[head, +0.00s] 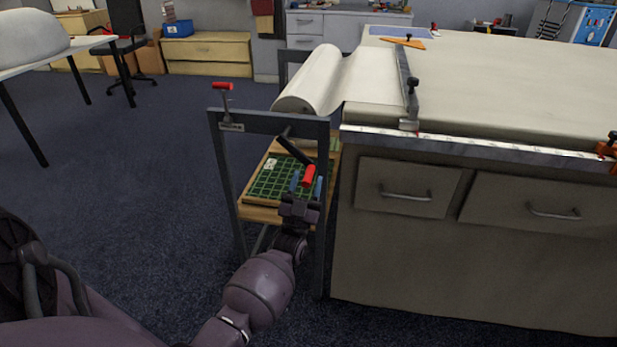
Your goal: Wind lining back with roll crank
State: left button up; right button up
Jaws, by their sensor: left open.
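A pale roll of lining (310,83) sits on a dark metal stand (268,121) at the table's left end. Its sheet (372,75) runs right onto the long table under a metal bar. The roll crank (294,149) is a dark arm on the stand's front, slanting down right to a red handle (308,176). My left gripper (307,187) is open with its blue-tipped fingers at the red handle, one on each side. I cannot tell whether they touch it. My right gripper is not in view.
The cloth table (500,80) with drawers fills the right side. A second red-topped lever (223,87) stands at the stand's top left. A wooden tray with a green grid (268,180) sits on the stand's lower shelf. Open blue floor (130,165) lies to the left.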

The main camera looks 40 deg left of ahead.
pick_arm(q)
jog(key=shift+w+a+r, duration=0.2)
jog(key=shift+w+r, duration=0.25)
jog(key=shift+r, duration=0.1)
grip_shut()
